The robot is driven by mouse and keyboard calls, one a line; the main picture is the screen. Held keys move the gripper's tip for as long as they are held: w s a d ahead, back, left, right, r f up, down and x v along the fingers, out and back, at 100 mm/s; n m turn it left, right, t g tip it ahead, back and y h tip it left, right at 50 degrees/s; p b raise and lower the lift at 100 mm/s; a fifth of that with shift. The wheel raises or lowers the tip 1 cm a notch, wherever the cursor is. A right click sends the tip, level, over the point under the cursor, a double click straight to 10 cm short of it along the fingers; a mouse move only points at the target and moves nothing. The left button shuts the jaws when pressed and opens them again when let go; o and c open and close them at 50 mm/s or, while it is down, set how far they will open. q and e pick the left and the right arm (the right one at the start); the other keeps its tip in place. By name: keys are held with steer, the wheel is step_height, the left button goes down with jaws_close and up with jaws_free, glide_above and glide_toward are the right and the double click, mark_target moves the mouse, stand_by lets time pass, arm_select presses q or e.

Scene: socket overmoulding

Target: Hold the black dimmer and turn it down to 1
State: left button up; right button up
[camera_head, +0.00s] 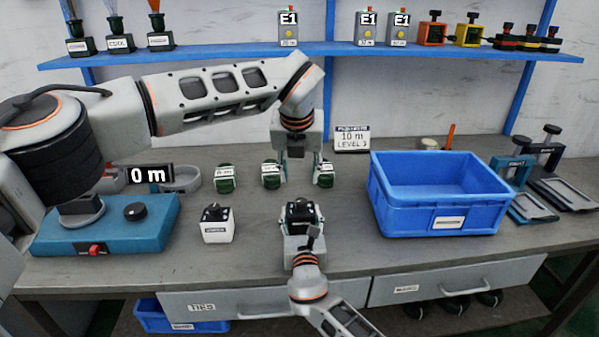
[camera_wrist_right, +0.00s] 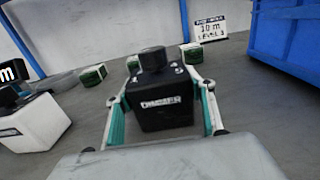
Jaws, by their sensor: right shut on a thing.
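The black dimmer (camera_head: 299,212) stands upright near the middle of the table. In the right wrist view the dimmer (camera_wrist_right: 165,100) shows a round black knob on top and a label on its front. My right gripper (camera_head: 301,222) is shut on the dimmer, with a finger on each side of its body. My left gripper (camera_head: 298,168) points down just behind the dimmer, above the table. Its fingers are spread apart with no object clearly between them, and it is not touching the knob. The knob's exact setting is too small to read.
A white dimmer (camera_head: 217,224) stands to the left. Several green spools (camera_head: 271,175) stand behind, close to my left gripper. A blue crate (camera_head: 436,208) is at the right, and a teal machine (camera_head: 110,226) at the left. A sign (camera_head: 352,139) reads 10 m, level 3.

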steer(key=o, duration=1.1)
steer(key=shift+o, duration=0.2)
